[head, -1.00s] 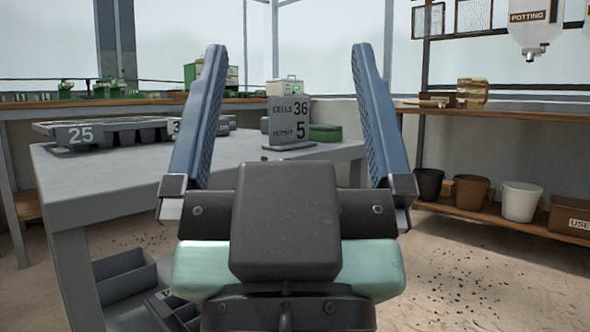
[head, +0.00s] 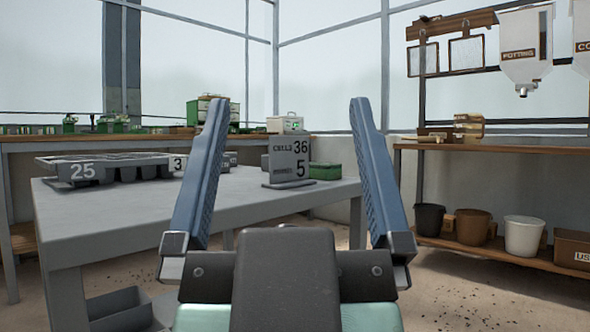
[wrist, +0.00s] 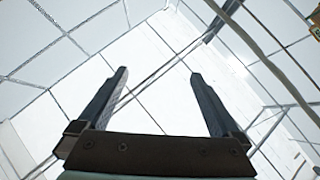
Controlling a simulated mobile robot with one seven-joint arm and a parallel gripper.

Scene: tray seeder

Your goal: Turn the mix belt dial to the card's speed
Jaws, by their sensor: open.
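A grey card (head: 289,164) stands upright on the grey table in the head view. It reads "CELLS 36" on top and has a large 5 on the lower line, whose small word is hard to read. My gripper (head: 288,102) is open and empty, its two blue fingers pointing up on either side of the card in the picture, nearer to the camera. In the wrist view my gripper (wrist: 158,72) is open against the glass roof and walls, with nothing between the fingers. No mix belt dial can be made out in either view.
Grey trays (head: 112,166), one marked 25, lie on the left of the grey table (head: 120,215). A green box (head: 326,171) sits beside the card. Pots (head: 523,236) and a potting hopper (head: 525,45) are at a shelf on the right. Sandy floor lies between.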

